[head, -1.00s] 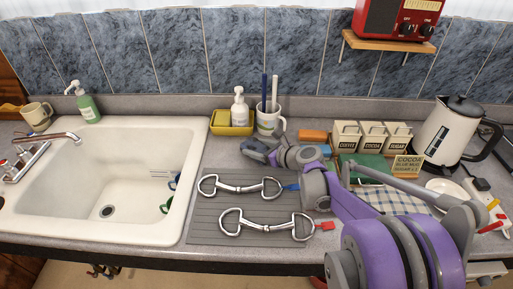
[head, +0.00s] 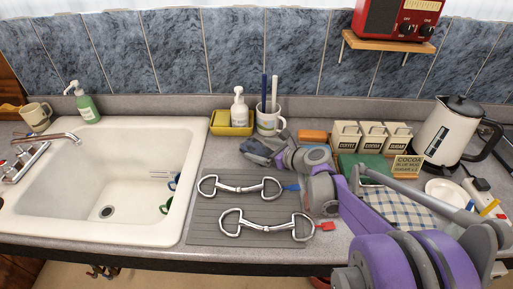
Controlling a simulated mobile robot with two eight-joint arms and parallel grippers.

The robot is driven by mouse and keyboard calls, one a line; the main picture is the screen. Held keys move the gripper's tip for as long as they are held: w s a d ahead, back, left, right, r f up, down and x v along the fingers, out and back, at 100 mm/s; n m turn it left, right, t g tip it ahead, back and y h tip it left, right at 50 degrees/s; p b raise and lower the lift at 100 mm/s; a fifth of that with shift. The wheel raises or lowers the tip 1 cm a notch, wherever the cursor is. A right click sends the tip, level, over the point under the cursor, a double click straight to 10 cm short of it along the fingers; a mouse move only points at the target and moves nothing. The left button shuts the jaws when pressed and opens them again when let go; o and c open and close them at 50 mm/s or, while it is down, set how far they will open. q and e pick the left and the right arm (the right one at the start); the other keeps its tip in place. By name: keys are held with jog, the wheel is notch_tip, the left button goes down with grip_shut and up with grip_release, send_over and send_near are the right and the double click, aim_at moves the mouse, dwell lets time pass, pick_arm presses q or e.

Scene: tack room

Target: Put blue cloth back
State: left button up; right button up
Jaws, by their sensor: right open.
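My right gripper (head: 252,151) is open, low over the counter in front of the yellow tray and the mug, with its wrist and forearm reaching in from the right. No plain blue cloth can be made out clearly, and part of the counter behind my wrist is hidden. A blue and white checked cloth (head: 400,210) lies flat on the counter at the right, partly covered by my arm. A folded green cloth (head: 352,163) lies behind the arm, in front of the canisters. My left gripper is out of view.
Two metal bits (head: 240,186) lie on the grey drain mat (head: 205,228). The white sink (head: 60,200) is at the left.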

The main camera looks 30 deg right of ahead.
jog(key=v, duration=0.9)
jog(key=shift+s+r, duration=0.2)
jog(key=shift+s, duration=0.05)
jog(key=shift+f, duration=0.1)
